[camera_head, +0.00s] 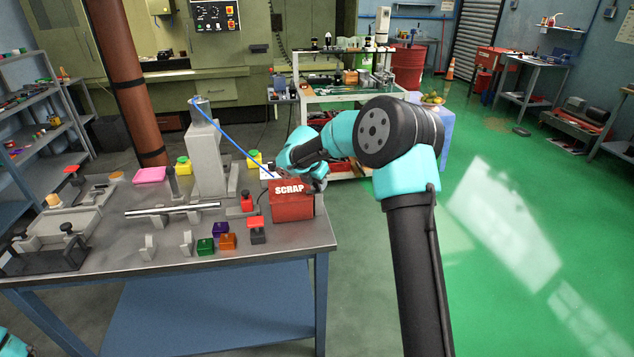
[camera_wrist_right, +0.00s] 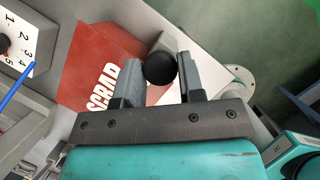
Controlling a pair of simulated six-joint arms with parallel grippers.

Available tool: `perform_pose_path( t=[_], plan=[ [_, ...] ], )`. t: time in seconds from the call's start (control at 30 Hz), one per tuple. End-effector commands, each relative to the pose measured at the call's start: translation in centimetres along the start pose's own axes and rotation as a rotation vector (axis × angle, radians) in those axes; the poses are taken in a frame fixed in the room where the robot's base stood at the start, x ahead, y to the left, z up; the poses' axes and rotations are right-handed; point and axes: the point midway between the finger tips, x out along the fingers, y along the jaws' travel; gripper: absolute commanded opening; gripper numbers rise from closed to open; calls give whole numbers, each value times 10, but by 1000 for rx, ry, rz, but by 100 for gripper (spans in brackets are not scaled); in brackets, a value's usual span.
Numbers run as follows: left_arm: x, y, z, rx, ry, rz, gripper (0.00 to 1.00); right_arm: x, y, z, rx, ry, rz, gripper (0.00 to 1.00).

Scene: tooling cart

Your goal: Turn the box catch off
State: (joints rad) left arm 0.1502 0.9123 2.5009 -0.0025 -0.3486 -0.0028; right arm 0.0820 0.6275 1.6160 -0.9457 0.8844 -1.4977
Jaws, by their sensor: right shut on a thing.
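The red SCRAP box (camera_head: 291,202) stands at the right end of the grey bench; it also fills the left middle of the right wrist view (camera_wrist_right: 92,78). My right gripper (camera_head: 319,183) is at the box's right side. In the right wrist view its two grey fingers (camera_wrist_right: 158,62) are shut on a round black knob (camera_wrist_right: 160,68) beside the box. The knob appears to belong to the box catch; its lever and which way it is set are mostly hidden. My left gripper is out of view; only a bit of my left arm shows at the bottom left corner.
A white numbered dial plate (camera_wrist_right: 22,42) and a blue rod (camera_head: 230,136) are near the box. A red-topped switch (camera_head: 257,229) and small green (camera_head: 205,247) and orange (camera_head: 228,241) blocks sit in front.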

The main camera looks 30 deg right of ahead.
Motion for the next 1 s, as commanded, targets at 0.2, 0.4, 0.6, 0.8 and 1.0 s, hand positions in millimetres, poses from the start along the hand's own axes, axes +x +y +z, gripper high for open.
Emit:
perform_pose_path(
  t=[0.2, 0.4, 0.6, 0.8, 1.0],
  plan=[
    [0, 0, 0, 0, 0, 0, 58, 0, 0, 0, 10, 0, -4, 12],
    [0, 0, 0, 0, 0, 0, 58, 0, 1, 0, 60, 0, -24, 12],
    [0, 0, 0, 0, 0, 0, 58, 0, 2, 0, 163, 0, -66, 12],
    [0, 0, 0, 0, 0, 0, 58, 0, 2, 1, 314, -1, -129, 12],
    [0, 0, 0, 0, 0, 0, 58, 0, 4, 1, 487, -1, -201, 12]
  ],
)
